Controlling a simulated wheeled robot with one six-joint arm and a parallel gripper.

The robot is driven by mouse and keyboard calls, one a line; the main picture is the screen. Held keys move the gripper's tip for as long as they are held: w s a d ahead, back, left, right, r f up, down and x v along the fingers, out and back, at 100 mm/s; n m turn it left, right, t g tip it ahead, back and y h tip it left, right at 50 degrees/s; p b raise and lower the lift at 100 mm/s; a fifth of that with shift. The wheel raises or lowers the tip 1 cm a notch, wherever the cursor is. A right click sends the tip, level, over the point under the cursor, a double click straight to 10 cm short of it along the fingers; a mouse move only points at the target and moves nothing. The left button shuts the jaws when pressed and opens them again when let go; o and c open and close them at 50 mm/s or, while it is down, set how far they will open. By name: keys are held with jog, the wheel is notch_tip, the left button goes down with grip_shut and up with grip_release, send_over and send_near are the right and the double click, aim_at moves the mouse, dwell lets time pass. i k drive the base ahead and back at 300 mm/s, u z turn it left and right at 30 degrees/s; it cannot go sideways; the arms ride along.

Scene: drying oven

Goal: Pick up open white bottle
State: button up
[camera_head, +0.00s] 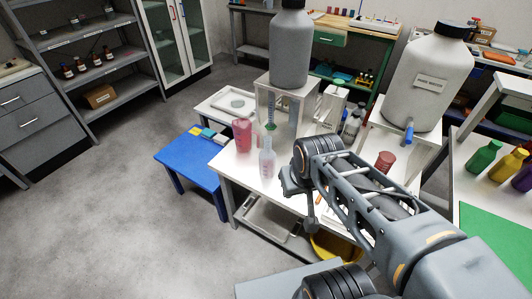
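A small white bottle (267,164) with a narrow neck and no visible cap stands upright near the front left of the white table (243,177). My gripper (296,190) is just to the right of the bottle, at the end of my arm, and appears apart from it. The gripper's fingers are small and partly hidden by the wrist, so their opening is unclear. A large white bottle (428,82) with a black cap stands on a raised stand at the right.
A large grey bottle (290,50) sits on a stand behind. A red-brown container (385,161) is beyond my arm. A blue table (188,163) is at the left; open floor lies in front.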

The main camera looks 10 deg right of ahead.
aim_at(267, 157)
jog(key=u, duration=0.45)
jog(key=k, duration=0.5)
jog(key=u, duration=1.25)
jog(key=i, duration=1.05)
jog(key=z, duration=0.95)
jog(key=i, duration=0.3)
jog(key=z, duration=0.3)
